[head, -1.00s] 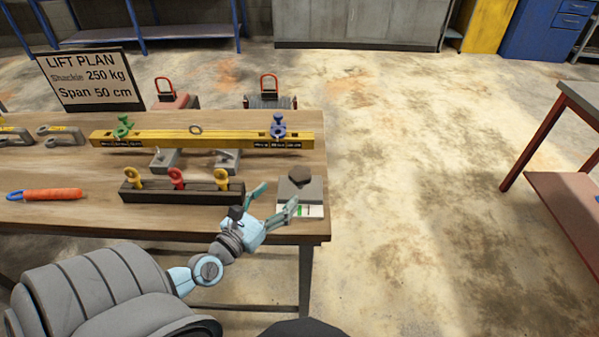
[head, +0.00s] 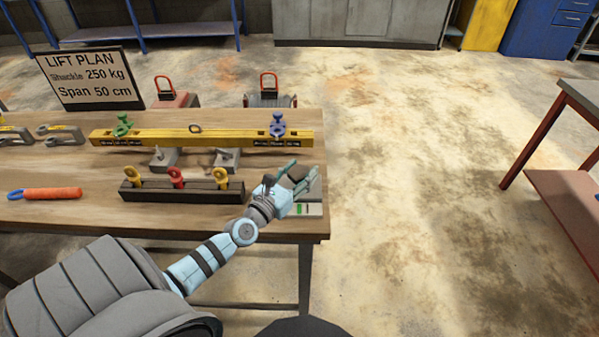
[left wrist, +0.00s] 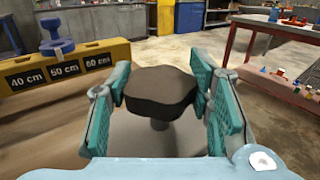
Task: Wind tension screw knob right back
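The knob is dark and lobed (left wrist: 160,92), on a short stem. In the head view it tops a grey block (head: 313,190) at the table's right front corner, mostly hidden by my gripper. My left gripper (head: 294,178) reaches it from the front left. In the left wrist view its teal finger pads (left wrist: 162,98) stand on both sides of the knob, spread wide and very close to its edges. I see no clear grip; whether a pad touches is hard to tell. My right gripper is not in view.
A dark rack (head: 190,192) with several eye bolts stands left of the gripper. A LIFT PLAN sign (head: 90,78) stands at back left. Floor is open to the right.

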